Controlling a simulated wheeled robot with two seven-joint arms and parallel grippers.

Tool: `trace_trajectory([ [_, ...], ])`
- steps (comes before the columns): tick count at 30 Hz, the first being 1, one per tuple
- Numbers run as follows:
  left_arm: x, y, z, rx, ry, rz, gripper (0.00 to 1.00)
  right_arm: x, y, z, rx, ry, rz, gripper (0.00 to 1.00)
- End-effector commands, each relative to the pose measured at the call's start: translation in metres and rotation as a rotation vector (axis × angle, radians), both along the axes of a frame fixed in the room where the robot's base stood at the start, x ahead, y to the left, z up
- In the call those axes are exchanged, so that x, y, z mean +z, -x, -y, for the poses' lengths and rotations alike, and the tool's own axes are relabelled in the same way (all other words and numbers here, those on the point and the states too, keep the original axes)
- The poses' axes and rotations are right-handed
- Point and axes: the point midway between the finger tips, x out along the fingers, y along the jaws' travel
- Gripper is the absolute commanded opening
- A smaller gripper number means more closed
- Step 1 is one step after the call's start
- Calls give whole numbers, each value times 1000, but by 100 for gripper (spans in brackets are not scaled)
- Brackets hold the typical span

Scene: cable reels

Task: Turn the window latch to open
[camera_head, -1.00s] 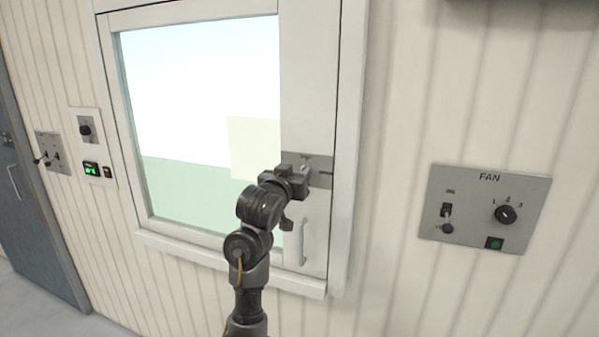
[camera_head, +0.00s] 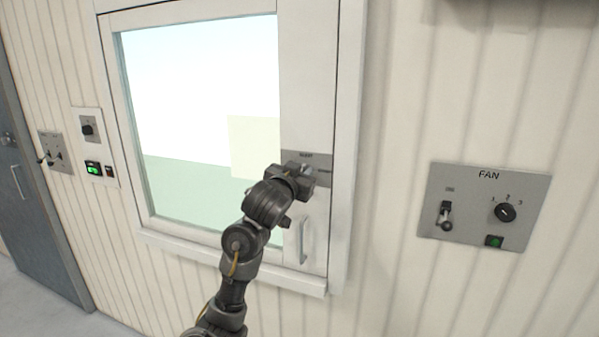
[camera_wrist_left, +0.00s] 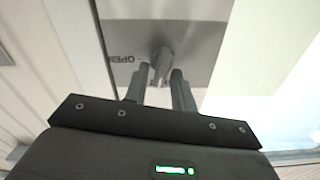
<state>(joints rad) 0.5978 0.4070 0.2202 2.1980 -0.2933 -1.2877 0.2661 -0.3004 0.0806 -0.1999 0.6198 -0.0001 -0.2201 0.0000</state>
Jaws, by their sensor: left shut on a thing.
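The window latch (camera_wrist_left: 161,62) is a small grey handle on a grey plate (camera_wrist_left: 188,38) on the window's right frame. The plate also shows in the head view (camera_head: 321,158), with lettering at its top and right. In the left wrist view the word OPEN stands just left of the latch. My left gripper (camera_wrist_left: 160,78) is shut on the latch, with one dark finger on each side of it. In the head view the gripper (camera_head: 306,174) covers most of the latch, so its exact angle is hard to tell there. My right gripper is out of view.
The window (camera_head: 200,90) has a pale frame and an upright pull handle (camera_head: 303,241) below the latch. A FAN panel (camera_head: 475,215) is on the wall at right. Smaller switch panels (camera_head: 55,152) and a grey door (camera_head: 35,210) are at left.

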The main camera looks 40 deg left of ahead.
Motion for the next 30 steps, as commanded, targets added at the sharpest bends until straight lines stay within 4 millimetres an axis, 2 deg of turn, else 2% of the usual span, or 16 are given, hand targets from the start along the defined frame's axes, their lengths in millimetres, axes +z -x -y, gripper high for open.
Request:
trace_trajectory([
  [30, -2, -2, 6, 3, -909, -306, 3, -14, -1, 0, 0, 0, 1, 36],
])
